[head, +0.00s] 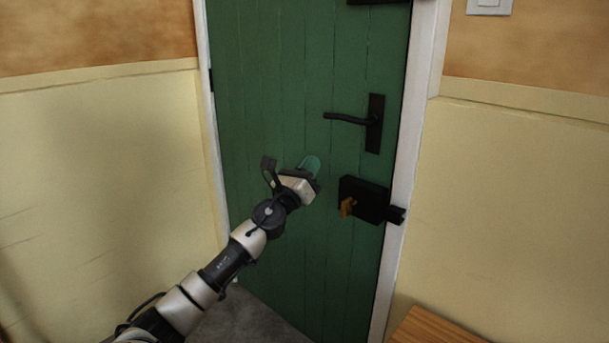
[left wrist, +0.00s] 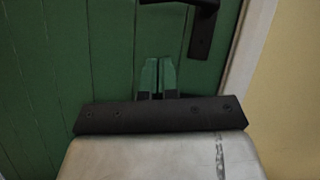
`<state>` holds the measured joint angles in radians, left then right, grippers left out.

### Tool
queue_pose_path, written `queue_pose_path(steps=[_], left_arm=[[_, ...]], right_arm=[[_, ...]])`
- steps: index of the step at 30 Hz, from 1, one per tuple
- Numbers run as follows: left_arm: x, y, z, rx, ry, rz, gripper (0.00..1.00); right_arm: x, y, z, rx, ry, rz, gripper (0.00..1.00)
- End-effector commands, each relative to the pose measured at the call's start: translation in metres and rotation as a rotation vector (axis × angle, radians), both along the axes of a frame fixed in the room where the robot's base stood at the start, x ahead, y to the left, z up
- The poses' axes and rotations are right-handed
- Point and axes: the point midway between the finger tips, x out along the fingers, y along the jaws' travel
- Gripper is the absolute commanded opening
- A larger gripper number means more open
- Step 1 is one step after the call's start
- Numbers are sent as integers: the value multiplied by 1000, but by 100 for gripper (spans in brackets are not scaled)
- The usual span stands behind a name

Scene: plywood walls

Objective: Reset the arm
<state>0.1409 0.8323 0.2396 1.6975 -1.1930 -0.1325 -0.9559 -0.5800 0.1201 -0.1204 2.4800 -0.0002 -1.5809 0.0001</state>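My left arm (head: 225,265) reaches up from the lower left in the head view, in front of a green plank door (head: 270,80). My left gripper (head: 311,162) points at the door, left of the black lock box and below the lever handle. In the left wrist view the two green-tinted fingers (left wrist: 158,76) lie side by side with only a thin dark line between them, and nothing shows held. I cannot tell whether the fingertips touch the door. My right arm and gripper are not in view.
A black lever handle (head: 350,119) sits on the door's right side, with a black lock box (head: 371,199) and its brass-coloured knob (head: 347,207) below. The door looks closed in its white frame (head: 408,150). A wooden surface (head: 430,328) is at the lower right.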

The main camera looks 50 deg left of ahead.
Motion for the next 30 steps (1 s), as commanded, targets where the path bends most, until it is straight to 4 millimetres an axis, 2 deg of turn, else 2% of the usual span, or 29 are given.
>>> queue_pose_path(steps=[7,16,19,20,23,26,27,30], left_arm=[[-19,-3,-10,-1,1,-1,0],[-22,-4,-12,-4,-1,-1,0],[-24,-11,-23,-81,-10,-16,0],[-25,-15,-31,-131,-13,-23,0],[-36,-36,-71,-420,-39,-52,0],[-58,-65,-131,-851,-57,-44,0],[-69,-79,-157,-1029,-59,-22,0],[-102,-115,-215,-1435,-50,74,0]], right_arm=[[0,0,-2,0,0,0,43],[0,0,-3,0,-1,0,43],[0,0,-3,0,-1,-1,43],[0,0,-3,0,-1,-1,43],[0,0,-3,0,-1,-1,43],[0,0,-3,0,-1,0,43],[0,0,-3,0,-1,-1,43],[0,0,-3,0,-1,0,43]])
